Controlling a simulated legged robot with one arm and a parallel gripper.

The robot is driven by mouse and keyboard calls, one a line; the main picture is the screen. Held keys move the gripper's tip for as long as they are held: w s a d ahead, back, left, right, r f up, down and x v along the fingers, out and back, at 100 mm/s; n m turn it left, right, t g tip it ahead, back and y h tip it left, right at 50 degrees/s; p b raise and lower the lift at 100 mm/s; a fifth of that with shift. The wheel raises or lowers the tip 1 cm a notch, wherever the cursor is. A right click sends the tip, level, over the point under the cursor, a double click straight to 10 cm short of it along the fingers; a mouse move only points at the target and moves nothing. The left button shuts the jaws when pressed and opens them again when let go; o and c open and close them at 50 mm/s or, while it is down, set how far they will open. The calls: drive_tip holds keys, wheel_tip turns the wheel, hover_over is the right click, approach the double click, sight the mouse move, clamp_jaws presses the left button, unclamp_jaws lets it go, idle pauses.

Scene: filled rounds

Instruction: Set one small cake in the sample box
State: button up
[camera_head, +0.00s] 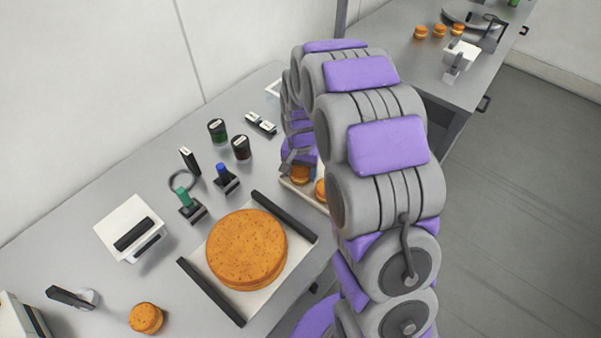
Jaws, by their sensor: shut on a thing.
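My arm reaches over the bench, and my gripper (298,163) is low at a pale shallow tray (291,187), partly behind my arm links. It is shut on a small orange-brown cake (300,175) at its tips; whether that cake touches the tray is not clear. Another small cake (320,190) lies in the tray, partly hidden by my arm. A further small cake (146,318) sits alone at the bench's front left. I cannot tell for certain which container is the sample box; the pale tray under my gripper may be it.
A large round cake (247,248) sits on a white board with black handles, close to the tray. A white block with a black handle (132,230), stamps (190,206) and dark jars (217,130) stand on the bench. A second table (440,75) holds several small cakes.

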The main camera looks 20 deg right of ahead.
drive_tip(key=shift+f, duration=0.35)
drive_tip(key=shift+r, duration=0.15)
drive_tip(key=o, duration=0.4)
drive_tip(key=shift+o, duration=0.2)
